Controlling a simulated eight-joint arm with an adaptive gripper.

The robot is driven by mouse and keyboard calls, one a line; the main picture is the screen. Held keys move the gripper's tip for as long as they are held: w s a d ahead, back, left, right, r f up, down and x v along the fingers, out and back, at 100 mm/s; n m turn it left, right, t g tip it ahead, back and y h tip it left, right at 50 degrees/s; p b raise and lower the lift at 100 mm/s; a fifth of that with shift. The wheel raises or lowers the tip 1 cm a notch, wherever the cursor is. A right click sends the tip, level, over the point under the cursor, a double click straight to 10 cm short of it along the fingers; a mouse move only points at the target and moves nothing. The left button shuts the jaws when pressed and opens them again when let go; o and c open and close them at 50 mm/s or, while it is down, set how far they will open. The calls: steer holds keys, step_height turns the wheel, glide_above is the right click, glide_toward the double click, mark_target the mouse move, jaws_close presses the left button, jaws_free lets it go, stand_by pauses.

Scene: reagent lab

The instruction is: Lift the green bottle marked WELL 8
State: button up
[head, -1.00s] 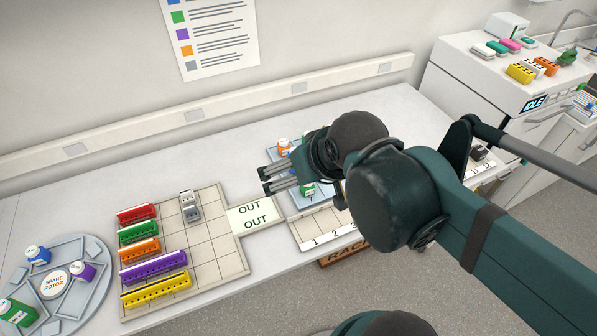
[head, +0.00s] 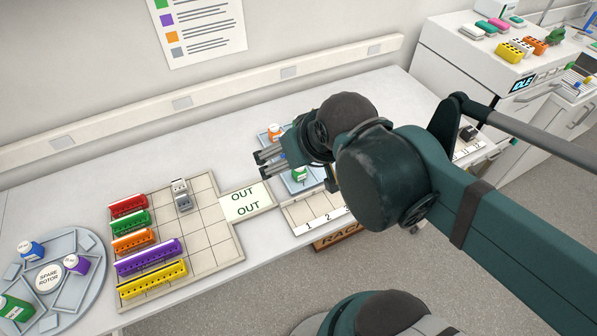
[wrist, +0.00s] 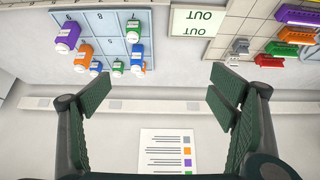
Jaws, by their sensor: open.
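My gripper (head: 263,162) is open and empty above the bench, over or near the left edge of a blue rack in the head view. In the wrist view my gripper (wrist: 160,97) has its jaws wide apart, with bare bench and wall between them. The blue rack (wrist: 110,22) shows there beyond the jaws. One green bottle (wrist: 133,32) stands in it near the right side, and a smaller green bottle (wrist: 118,68) is lower. In the head view a green bottle (head: 299,175) shows beside my arm. Another green bottle (head: 14,307) is on the spare rotor. Bottle labels are too small to read.
Purple (wrist: 66,37), orange (wrist: 84,54) and blue (wrist: 95,68) bottles crowd the green ones. The OUT plate (head: 247,202) and a grid tray (head: 208,233) with coloured blocks lie left of the rack. A wall rail (head: 230,92) runs behind the bench.

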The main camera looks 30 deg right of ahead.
steer(key=c, duration=1.2)
steer(key=shift+w, duration=0.1)
steer(key=m+g+h, duration=0.3)
steer(key=m+g, duration=0.2)
steer(key=m, duration=0.6)
glide_toward(299, 171)
steer(key=shift+w+d+f+m+g+h, duration=0.1)
steer(key=shift+w+f+m+g+h, duration=0.35)
steer(key=shift+m, duration=0.7)
steer(key=shift+w+f+m+g+h, duration=0.1)
steer(key=shift+w+f+m+g, duration=0.2)
steer(key=shift+w+f+m, duration=0.6)
steer(key=shift+w+d+f+m+g+h, duration=0.1)
steer(key=shift+w+f+m+g+h, duration=0.25)
steer(key=shift+m, duration=1)
steer(key=shift+r, duration=0.1)
steer(key=shift+x, duration=1.25)
